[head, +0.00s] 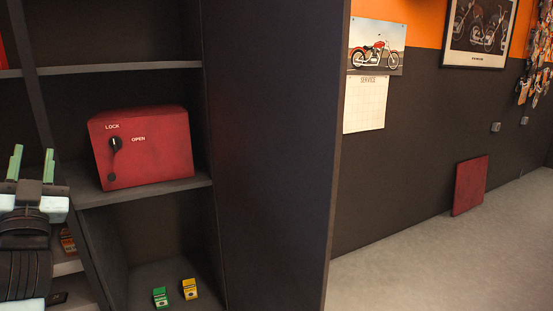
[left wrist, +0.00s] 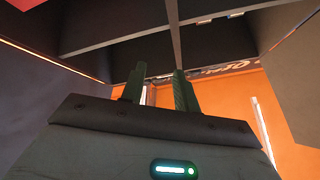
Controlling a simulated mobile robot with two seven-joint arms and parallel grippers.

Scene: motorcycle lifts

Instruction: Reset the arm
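My left gripper (head: 32,163) is at the left edge of the head view, with two green fingers pointing up and a gap between them. It is to the left of the red box and apart from it. In the left wrist view the same gripper (left wrist: 158,88) shows its fingers spread with nothing between them. My right gripper is in neither view. The red box (head: 160,155) stands on the middle shelf, with a black knob (head: 115,143) and the words LOCK and OPEN on its front.
The dark shelf unit (head: 270,130) fills the left and middle, its side panel tall. A green box (head: 160,297) and a yellow box (head: 190,289) stand on the lower shelf. A red panel (head: 469,186) leans on the right wall. The floor (head: 450,260) at right is clear.

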